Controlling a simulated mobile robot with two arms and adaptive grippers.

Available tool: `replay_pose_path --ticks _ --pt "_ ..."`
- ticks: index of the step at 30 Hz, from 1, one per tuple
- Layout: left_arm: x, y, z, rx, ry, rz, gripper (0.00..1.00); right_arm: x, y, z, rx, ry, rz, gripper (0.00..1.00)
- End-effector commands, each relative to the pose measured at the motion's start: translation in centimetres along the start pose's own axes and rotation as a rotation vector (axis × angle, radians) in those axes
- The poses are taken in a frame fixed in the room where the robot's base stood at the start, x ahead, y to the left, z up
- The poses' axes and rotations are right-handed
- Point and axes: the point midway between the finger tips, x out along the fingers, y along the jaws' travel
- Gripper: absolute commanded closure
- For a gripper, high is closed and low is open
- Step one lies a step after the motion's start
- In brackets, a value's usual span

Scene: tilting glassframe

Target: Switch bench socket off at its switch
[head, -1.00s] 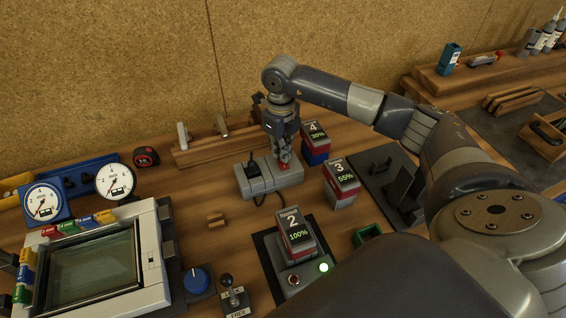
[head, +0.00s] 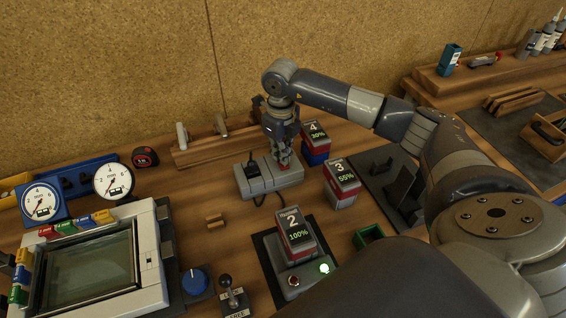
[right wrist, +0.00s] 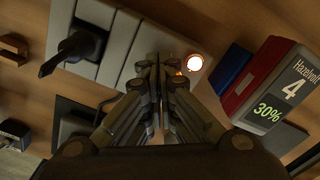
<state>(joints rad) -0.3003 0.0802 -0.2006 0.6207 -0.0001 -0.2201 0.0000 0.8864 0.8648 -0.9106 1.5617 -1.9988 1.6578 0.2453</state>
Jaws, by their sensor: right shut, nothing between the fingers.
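The bench socket is a long grey block (head: 262,186) at the middle of the bench in the head view, with a black plug (head: 253,163) near its left end. In the right wrist view the socket (right wrist: 122,42) shows pale segments, the black plug (right wrist: 82,48) and a lit round lamp (right wrist: 195,62) at one end. My right gripper (head: 284,165) points down, shut and empty, at the socket's right end. Its fingertips (right wrist: 160,65) largely cover the red switch area (head: 284,168); I cannot tell contact or the switch's position. My left gripper is not in view.
Battery 4 (head: 315,140) stands close to the gripper's right, with battery 3 (head: 342,178) nearer. A wooden rack (head: 215,145) stands behind the socket.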

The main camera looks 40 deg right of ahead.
Motion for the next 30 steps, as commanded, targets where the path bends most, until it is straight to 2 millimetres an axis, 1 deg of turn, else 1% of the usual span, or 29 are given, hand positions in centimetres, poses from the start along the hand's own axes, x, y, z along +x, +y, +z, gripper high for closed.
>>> replay_pose_path --ticks 1,5,24,30 --pt "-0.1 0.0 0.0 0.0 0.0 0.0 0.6 0.2 0.1 -0.2 -0.001 0.007 0.002 1.0" --pt "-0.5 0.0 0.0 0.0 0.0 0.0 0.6 -0.4 0.1 -0.2 -0.001 0.008 0.002 1.0" --pt "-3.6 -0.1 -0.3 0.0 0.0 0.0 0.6 -5.7 0.1 -0.1 -0.001 0.005 0.001 1.0" --pt "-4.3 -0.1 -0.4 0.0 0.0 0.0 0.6 -6.9 0.1 -0.1 -0.001 0.006 0.001 1.0"
